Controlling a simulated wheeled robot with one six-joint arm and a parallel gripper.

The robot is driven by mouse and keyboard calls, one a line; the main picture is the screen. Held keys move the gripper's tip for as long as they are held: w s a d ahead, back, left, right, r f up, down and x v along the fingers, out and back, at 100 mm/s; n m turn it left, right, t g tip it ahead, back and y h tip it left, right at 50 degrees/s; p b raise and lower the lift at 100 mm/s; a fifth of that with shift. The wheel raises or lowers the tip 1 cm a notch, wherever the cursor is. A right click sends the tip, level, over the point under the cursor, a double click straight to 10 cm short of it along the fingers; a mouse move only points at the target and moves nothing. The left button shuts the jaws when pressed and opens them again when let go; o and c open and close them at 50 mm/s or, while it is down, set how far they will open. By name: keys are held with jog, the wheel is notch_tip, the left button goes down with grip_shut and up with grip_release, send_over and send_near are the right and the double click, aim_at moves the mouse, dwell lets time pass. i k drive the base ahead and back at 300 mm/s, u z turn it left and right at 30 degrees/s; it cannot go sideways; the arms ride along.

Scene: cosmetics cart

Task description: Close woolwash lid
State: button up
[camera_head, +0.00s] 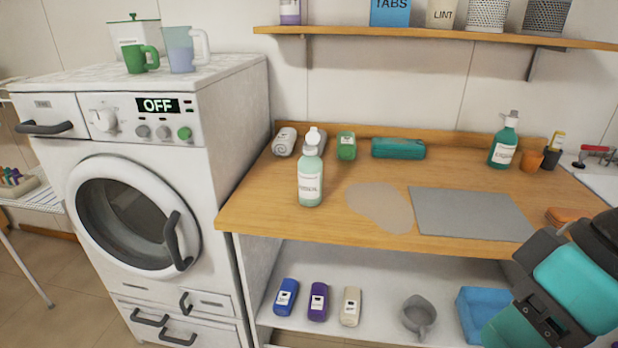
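A pale green bottle (311,184) with a white label stands upright near the front left of the wooden counter. Its label is too small to read with certainty, so I cannot confirm that it is the woolwash. A white cap (310,151) tops it, and a rounded white lid piece (313,135) shows above the cap, seemingly raised. A darker teal bottle (503,145) with a white top stands at the back right. Only part of my arm shows at the lower right, apart from both bottles. My gripper's fingertips are not in view.
A beige patch (382,204) and a grey mat (470,214) lie right of the pale bottle. A rolled towel (284,142), green container (346,146) and teal case (398,149) sit behind. The washer (231,130) stands left; a shelf (440,37) hangs above.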

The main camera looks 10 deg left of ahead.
aim_at(312, 137)
jog(key=u, duration=0.05)
jog(key=k, duration=0.95)
jog(key=z, duration=0.25)
jog(key=i, duration=0.75)
jog(key=u, duration=0.95)
jog(key=i, duration=0.8)
jog(key=u, duration=0.9)
